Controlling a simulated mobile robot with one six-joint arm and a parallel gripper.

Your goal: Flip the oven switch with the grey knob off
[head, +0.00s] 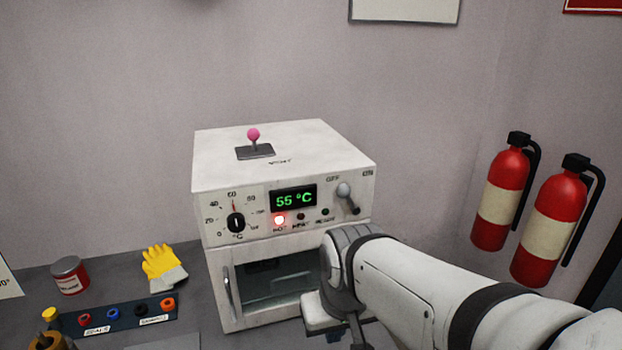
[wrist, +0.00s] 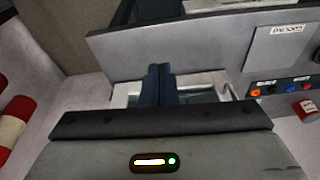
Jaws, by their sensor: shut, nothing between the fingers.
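The white oven (head: 285,160) stands on the bench, its display reading 55 °C in green. The switch with the grey knob (head: 344,190) is at the upper right of its front panel, between the labels OFF and ON. The knob sits up and left of the lever's lower end, nearer the OFF label; its exact setting is hard to tell. In the wrist view my gripper (wrist: 158,70) is shut and empty, with the oven's glass door area behind it. In the head view my arm is in front of the oven's lower right, below the switch, hiding that corner.
A pink-knobbed lever (head: 253,135) stands on the oven top. Yellow gloves (head: 162,266), a red can (head: 70,275) and a seals rack (head: 110,317) lie left. Fire extinguishers (head: 501,195) hang right.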

